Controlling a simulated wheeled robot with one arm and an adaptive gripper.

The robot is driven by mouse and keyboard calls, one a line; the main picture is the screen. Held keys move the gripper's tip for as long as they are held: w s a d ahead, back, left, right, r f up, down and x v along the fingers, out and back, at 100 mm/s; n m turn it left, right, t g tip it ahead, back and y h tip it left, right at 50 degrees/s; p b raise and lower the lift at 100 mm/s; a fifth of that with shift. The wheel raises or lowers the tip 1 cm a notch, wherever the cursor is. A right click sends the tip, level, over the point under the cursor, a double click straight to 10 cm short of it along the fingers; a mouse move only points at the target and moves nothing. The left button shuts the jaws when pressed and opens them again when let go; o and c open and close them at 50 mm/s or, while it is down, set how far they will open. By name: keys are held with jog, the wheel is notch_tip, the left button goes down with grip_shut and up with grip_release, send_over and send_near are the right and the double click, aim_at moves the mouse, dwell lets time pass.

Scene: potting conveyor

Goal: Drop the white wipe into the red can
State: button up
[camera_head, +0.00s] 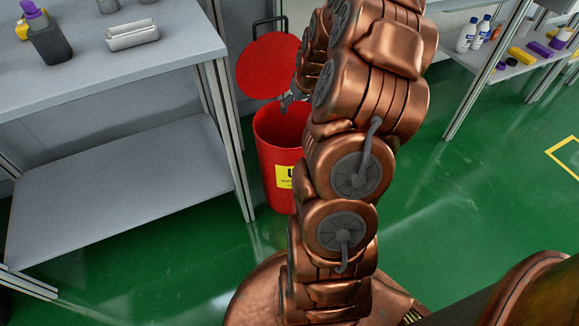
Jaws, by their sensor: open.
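The red can (270,150) stands on the green floor beside the grey workbench, partly behind my arm. It has a yellow label with dark print on its front. Its round red lid (265,68) is swung up at the back, so the can is open on top. My gripper (287,103) is small in view and partly hidden by my arm. It is open and appears over the can's mouth. I see no white wipe in this view. The inside of the can is mostly hidden.
The grey workbench (80,75) with a lower shelf (130,180) stands at left, its leg close to the can. It bears a dark bottle (50,40) and a metal tray (132,36). A shelf with bottles (467,35) stands at upper right. Green floor (450,200) is clear at right.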

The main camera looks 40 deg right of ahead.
jog(key=v, duration=0.5)
dwell(0.4)
jog(key=s+a+r+n+g+y+p, duration=0.1)
jog(key=s+a+r+p, duration=0.2)
jog(key=a+r+p, duration=0.75)
jog(key=s+a+r+n+g+y+p, duration=0.1)
jog(key=s+a+r+n+g+p, duration=0.15)
jog(key=a+r+p, duration=0.8)
jog(key=s+a+r+g+p, duration=0.1)
jog(key=s+a+r+p, duration=0.5)
jog(key=s+r, duration=0.4)
jog(key=s+a+r+g+p, duration=0.1)
jog(key=s+a+r+p, duration=0.5)
jog(key=s+a+r, duration=0.3)
jog(key=shift+s+r+h, duration=0.3)
jog(key=shift+s+r, duration=0.15)
jog(key=shift+s, duration=0.2)
